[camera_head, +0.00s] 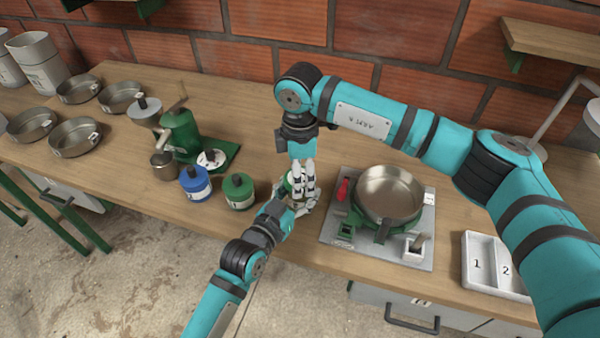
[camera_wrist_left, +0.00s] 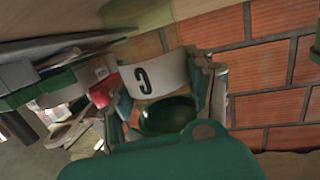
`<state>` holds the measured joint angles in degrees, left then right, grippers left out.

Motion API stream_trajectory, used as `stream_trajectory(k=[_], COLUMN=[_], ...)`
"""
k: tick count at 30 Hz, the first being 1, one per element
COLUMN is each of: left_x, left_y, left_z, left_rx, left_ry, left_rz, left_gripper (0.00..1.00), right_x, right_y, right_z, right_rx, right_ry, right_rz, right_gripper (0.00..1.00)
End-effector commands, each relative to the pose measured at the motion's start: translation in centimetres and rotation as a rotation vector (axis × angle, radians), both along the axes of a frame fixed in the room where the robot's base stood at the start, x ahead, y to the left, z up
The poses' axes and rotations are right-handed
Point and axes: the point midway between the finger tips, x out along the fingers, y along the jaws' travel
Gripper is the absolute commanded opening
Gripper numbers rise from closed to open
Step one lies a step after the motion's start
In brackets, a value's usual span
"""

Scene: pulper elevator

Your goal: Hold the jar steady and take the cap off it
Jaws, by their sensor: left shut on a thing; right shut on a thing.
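A jar with green parts (camera_head: 289,187) is between my two grippers near the front of the wooden bench, mostly covered by their fingers. My left gripper (camera_head: 306,206) reaches in from the front and is shut around the jar's side. My right gripper (camera_head: 302,186) points down from above and is shut at the jar's top. The cap is hidden by the fingers, so I cannot tell whether it is still seated on the jar.
A blue jar (camera_head: 195,187) and a green jar (camera_head: 239,195) stand left of the grippers. Behind them is a green hand-cranked machine (camera_head: 180,132). A pan (camera_head: 389,193) sits on a burner plate to the right, beside a numbered white tray (camera_head: 482,250). Several metal bowls stand far left.

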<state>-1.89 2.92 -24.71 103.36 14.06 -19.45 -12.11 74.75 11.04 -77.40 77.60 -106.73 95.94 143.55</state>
Motion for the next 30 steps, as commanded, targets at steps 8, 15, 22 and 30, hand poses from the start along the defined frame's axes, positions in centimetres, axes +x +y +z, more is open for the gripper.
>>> stream_trajectory(k=[8,15,22,30], left_x=[-0.03,-0.04,-0.05,-0.05], left_y=[-0.05,-0.07,-0.08,-0.08], left_z=[0.03,0.03,0.03,0.02], left_rx=[-0.001,-0.001,-0.001,-0.001], left_ry=[-0.001,-0.001,-0.001,-0.001], left_rz=[-0.001,-0.001,-0.001,-0.002], left_gripper=[0.0,0.0,0.0,0.0], right_x=[0.12,0.12,0.12,0.11], right_y=[-0.02,0.01,0.03,0.04], right_z=[0.11,0.16,0.2,0.25], right_rx=[-0.001,0.0,-0.001,-0.002], right_ry=[-0.003,-0.001,0.0,0.0], right_rz=[0.637,1.237,1.811,2.484], right_gripper=[0.23,0.23,0.23,0.23])
